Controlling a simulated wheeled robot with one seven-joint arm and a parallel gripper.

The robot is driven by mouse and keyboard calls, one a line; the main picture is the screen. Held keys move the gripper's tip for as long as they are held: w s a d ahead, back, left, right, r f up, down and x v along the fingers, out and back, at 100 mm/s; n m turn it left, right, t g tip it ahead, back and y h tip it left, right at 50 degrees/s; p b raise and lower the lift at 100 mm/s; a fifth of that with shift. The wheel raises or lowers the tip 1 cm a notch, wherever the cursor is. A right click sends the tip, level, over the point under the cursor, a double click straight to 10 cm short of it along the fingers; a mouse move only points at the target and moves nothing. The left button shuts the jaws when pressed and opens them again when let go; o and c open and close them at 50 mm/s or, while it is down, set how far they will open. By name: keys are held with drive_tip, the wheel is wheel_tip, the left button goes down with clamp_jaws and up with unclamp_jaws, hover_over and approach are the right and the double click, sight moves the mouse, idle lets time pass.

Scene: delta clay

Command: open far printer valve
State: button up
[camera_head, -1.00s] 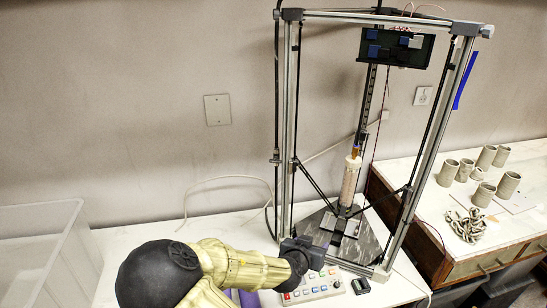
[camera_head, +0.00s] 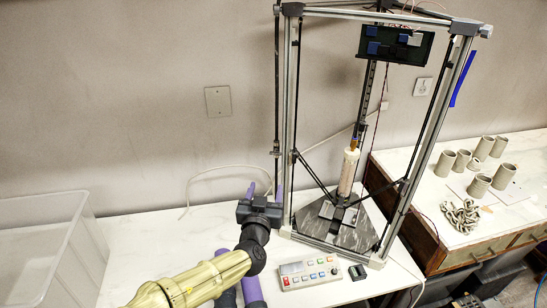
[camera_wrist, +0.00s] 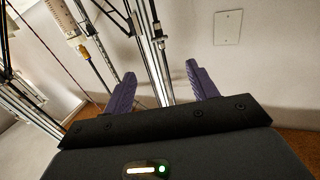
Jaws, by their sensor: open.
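The delta clay printer (camera_head: 287,130) stands on the white table, a tall frame of metal posts. Inside it is an upright pale clay tube (camera_head: 348,172) with a brass-coloured fitting (camera_head: 355,142) at its top. In the wrist view the tube (camera_wrist: 60,18) and the brass-coloured fitting (camera_wrist: 82,48) show at the upper left. I cannot make out a valve handle for sure. My gripper (camera_head: 265,190) is open and empty, its purple fingers pointing toward the wall beside the printer's left post. In the wrist view a post stands beyond the gap between the fingertips (camera_wrist: 160,72).
A button panel (camera_head: 309,272) and a small black box (camera_head: 357,272) lie in front of the printer. A clear bin (camera_head: 60,235) stands at the left. A second table on the right holds several clay cups (camera_head: 480,186) and a clay coil (camera_head: 461,217). A cable runs along the wall.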

sight(275, 155)
drive_tip(key=w+p, duration=0.1)
drive_tip(key=w, duration=0.4)
drive_tip(key=w+d+p, duration=0.1)
drive_tip(key=w+p, duration=0.1)
drive_tip(key=w, duration=0.3)
drive_tip(key=w+p, duration=0.2)
drive_tip(key=w, duration=0.3)
drive_tip(key=shift+w+d, duration=0.15)
drive_tip(key=shift+w, duration=0.15)
drive_tip(key=shift+c, duration=0.5)
drive_tip(key=c, duration=0.9)
drive_tip(key=shift+f+n+b, duration=0.15)
drive_tip(key=shift+n+b, duration=0.15)
drive_tip(key=shift+b, duration=0.3)
drive_tip(key=shift+n+b, duration=0.4)
drive_tip(key=o, duration=1)
drive_tip(key=shift+r, duration=0.2)
drive_tip(key=shift+s, duration=0.15)
